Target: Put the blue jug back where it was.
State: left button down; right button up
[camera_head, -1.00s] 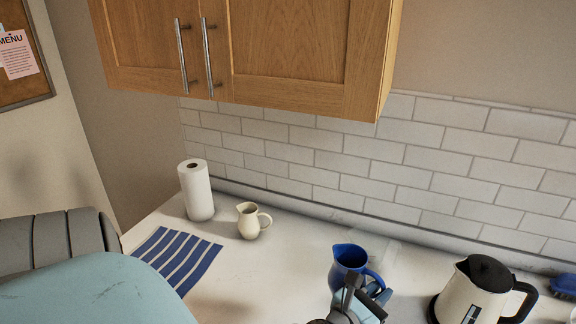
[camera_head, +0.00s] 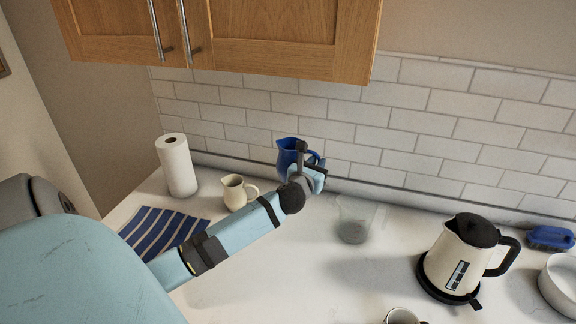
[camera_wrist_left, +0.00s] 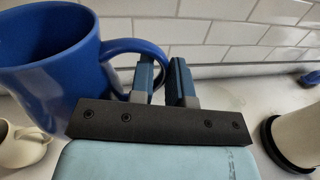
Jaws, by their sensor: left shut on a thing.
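The blue jug (camera_head: 288,155) is in front of the tiled wall in the head view, up and to the right of the cream jug (camera_head: 234,193). It looks upright and raised off the counter, though my gripper hides part of its base. My left gripper (camera_head: 312,172) is shut on its handle, on the jug's right side. In the left wrist view the blue jug (camera_wrist_left: 45,65) fills the upper left, with its handle running to the fingers (camera_wrist_left: 163,82). My right gripper is not in view.
A paper towel roll (camera_head: 177,166) and striped cloth (camera_head: 160,232) are at left. Cupboards (camera_head: 270,40) hang above. Counter between cloth and kettle is largely bare.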

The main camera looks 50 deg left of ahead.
pick_arm(q)
jog(key=shift+w+a+r, duration=0.25)
jog(key=shift+a, duration=0.4)
jog(key=shift+a+f+y, duration=0.2)
jog(key=shift+y, duration=0.1)
notch_tip(320, 180, down, 19)
jog(key=b, duration=0.4)
jog(key=shift+b, duration=0.4)
jog(key=shift+f, duration=0.2)
jog(key=shift+f+b, duration=0.15)
jog(key=shift+b, duration=0.15)
jog(key=c, duration=1.3)
grip_release()
jog(key=shift+o, duration=1)
